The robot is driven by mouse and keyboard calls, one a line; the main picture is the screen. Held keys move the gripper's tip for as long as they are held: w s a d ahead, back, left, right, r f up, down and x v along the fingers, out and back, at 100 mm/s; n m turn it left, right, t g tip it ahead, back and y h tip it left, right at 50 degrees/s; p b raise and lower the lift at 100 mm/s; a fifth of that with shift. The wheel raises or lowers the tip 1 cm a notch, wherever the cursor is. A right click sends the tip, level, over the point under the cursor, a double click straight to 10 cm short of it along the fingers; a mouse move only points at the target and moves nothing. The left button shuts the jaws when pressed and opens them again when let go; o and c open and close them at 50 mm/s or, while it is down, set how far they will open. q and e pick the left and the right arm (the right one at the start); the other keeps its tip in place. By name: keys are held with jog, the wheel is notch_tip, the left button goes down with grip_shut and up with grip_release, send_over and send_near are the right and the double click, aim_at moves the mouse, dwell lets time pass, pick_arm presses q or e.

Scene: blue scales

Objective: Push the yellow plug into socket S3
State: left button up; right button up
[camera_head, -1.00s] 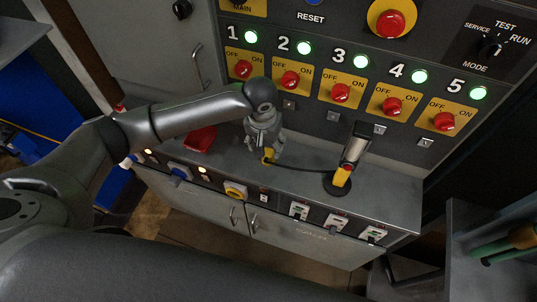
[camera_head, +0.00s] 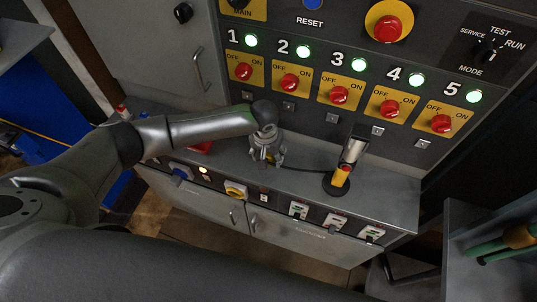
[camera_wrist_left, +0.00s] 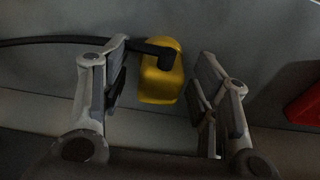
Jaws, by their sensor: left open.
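The yellow plug (camera_wrist_left: 160,80) lies on the grey counter with its black cable leading off to the left in the left wrist view. My left gripper (camera_wrist_left: 158,95) is open, with one finger on each side of the plug and gaps between. In the head view my left gripper (camera_head: 266,161) points down at the counter and mostly hides the plug. I cannot read which one is S3. My right gripper is not in view.
A black-and-yellow device (camera_head: 341,176) stands on a round base on the counter (camera_head: 391,193), with a cable running towards the plug. A red object (camera_head: 201,147) lies partly behind my arm. Behind is a panel of red knobs and green lamps. The counter's right end is clear.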

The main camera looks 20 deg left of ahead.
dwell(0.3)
pick_arm(q)
jog(key=shift+f, duration=0.1)
jog(key=c, duration=1)
jog(key=shift+c, duration=0.2)
jog(key=shift+r, duration=0.3)
notch_tip(320, 180, up, 2)
jog(key=shift+r, duration=0.2)
jog(key=s+d+r+b, duration=0.2)
jog(key=s+d+r, duration=0.4)
jog(key=s+r, duration=0.4)
jog(key=shift+s+d, duration=0.3)
jog(key=shift+s, duration=0.9)
